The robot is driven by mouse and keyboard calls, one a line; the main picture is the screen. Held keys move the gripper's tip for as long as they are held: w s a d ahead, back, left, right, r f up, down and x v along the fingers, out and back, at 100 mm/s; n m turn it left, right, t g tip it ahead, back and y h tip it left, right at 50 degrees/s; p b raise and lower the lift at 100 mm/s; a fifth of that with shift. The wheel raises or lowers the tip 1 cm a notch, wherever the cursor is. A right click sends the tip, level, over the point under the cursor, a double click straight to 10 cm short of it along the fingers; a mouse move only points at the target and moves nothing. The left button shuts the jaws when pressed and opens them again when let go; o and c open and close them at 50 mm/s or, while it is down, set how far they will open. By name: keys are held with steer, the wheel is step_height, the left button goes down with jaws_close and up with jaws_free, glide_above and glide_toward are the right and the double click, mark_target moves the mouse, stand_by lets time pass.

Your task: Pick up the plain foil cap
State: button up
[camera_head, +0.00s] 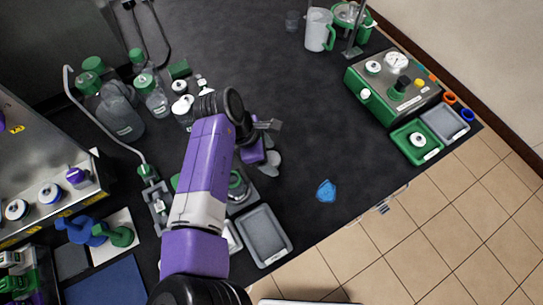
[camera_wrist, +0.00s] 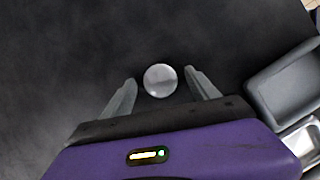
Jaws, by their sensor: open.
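The plain foil cap (camera_wrist: 161,80) is a shiny, round silver piece on the dark bench top in the wrist view. My gripper (camera_wrist: 160,84) is open, with one finger on each side of the cap and a visible gap on both sides. The cap lies between the fingertips, and I cannot tell how high they are above the bench. In the head view my gripper (camera_head: 262,150) is over the middle of the bench, partly hidden by my purple arm. Pale grey rounded shapes show beside it there, but I cannot tell whether one is the cap.
A grey tray (camera_head: 289,252) lies near the bench's front edge and also shows at right in the wrist view (camera_wrist: 252,92). A blue piece (camera_head: 326,191) lies right of my gripper. Bottles (camera_head: 121,112) stand at left, and a green control box (camera_head: 393,84) at right. The bench's middle is mostly clear.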

steer(key=shift+c, duration=0.2)
steer(key=c, duration=1.3)
steer(key=shift+c, duration=0.2)
